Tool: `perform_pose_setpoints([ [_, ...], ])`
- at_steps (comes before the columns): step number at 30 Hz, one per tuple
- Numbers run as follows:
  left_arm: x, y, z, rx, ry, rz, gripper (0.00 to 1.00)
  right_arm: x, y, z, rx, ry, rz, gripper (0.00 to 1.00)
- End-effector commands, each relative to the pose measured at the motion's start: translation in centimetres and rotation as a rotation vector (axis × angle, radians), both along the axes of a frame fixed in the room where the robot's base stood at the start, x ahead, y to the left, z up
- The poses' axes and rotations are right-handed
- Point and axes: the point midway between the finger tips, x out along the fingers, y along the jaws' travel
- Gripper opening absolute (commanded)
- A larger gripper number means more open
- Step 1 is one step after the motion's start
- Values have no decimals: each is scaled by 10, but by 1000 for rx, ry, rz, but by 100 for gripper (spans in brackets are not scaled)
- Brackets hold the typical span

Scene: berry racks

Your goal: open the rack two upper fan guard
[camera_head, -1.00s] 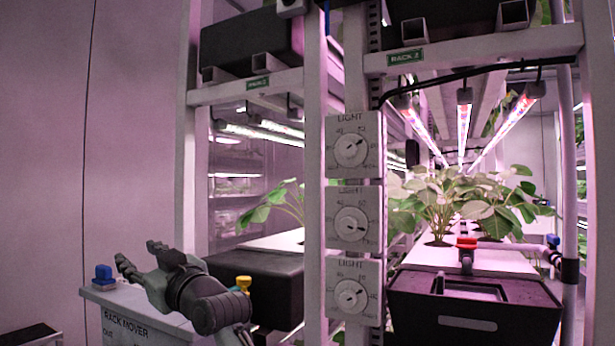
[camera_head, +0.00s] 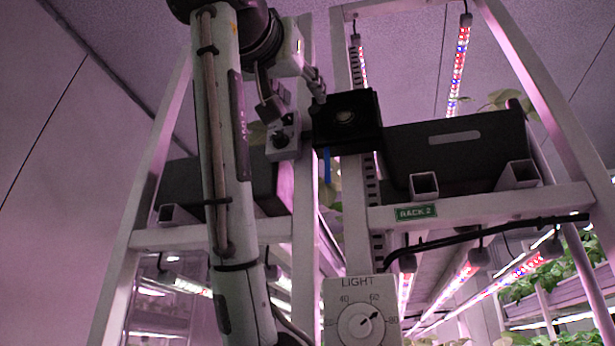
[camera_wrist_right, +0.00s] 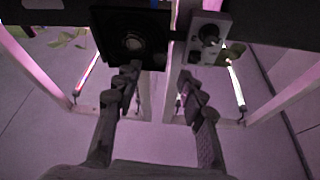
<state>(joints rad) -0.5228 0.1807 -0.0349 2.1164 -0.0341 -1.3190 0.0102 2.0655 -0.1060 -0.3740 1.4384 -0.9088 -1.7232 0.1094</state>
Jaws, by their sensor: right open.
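The rack two upper fan unit is a black square box (camera_head: 364,104) with a pale round centre, high on the post beside the RACK 2 label (camera_head: 416,212). A blue strip (camera_head: 327,165) hangs below its left side. I cannot tell whether its guard is open. My right gripper (camera_head: 292,97) is open and empty, left of the unit, with one finger close to the box's upper left corner. In the right wrist view the open fingers (camera_wrist_right: 157,80) point towards the black box (camera_wrist_right: 132,42), apparently short of it. My left gripper is out of view.
A pale box with a dark knob (camera_head: 283,140) sits just left of the fan unit; it also shows in the wrist view (camera_wrist_right: 208,42). A black bin (camera_head: 445,155) stands right on the rack. A LIGHT dial (camera_head: 362,318) is lower down. My arm covers part of the left rack.

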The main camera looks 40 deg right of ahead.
Motion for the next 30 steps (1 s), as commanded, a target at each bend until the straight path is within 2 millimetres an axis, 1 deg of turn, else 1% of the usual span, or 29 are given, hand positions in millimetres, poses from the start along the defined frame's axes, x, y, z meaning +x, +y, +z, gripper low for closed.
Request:
perform_pose_setpoints([
  [1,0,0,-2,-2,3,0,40,6,-8,5,1,4,-2,40],
  [3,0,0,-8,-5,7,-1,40,13,-17,9,1,4,-2,40],
  [9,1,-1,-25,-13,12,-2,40,29,-39,21,-1,4,-1,40],
  [15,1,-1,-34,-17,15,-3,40,37,-49,24,-2,3,1,40],
  [22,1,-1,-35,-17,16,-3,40,38,-49,24,-2,3,2,40],
  [23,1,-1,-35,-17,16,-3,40,38,-49,24,-2,3,2,39],
  [30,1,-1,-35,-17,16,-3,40,38,-49,24,-3,4,2,9],
])
